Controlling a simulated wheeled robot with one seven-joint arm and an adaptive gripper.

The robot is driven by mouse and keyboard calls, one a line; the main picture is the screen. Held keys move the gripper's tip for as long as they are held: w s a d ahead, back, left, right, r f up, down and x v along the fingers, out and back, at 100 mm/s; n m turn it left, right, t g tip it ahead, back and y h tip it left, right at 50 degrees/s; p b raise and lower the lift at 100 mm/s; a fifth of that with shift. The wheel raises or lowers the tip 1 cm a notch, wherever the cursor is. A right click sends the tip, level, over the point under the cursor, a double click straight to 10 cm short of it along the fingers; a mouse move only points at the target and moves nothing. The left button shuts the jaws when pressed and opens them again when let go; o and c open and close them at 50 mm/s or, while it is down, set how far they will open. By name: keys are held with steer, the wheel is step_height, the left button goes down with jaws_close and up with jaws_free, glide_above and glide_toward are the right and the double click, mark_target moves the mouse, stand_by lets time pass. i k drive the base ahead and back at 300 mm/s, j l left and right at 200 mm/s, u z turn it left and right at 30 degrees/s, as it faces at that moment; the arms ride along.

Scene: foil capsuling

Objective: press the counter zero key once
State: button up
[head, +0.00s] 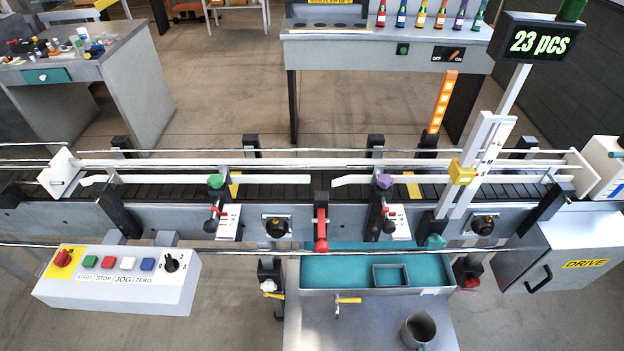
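The control box (118,281) is at the lower left, in front of the conveyor. The blue key (147,264) is the rightmost of the row, above the ZERO label. The counter display (540,42) at the upper right reads "23 pcs" in green. My gripper is not in view, and nothing covers the keys.
A red mushroom button (63,258) on yellow is left of the keys; a black rotary knob (172,262) is right of them. A metal rail (235,251) runs just behind the box. A teal tray (340,268) and a mug (418,329) are at lower centre.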

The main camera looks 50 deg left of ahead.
mark_target(147, 264)
steer(key=u, duration=3.3)
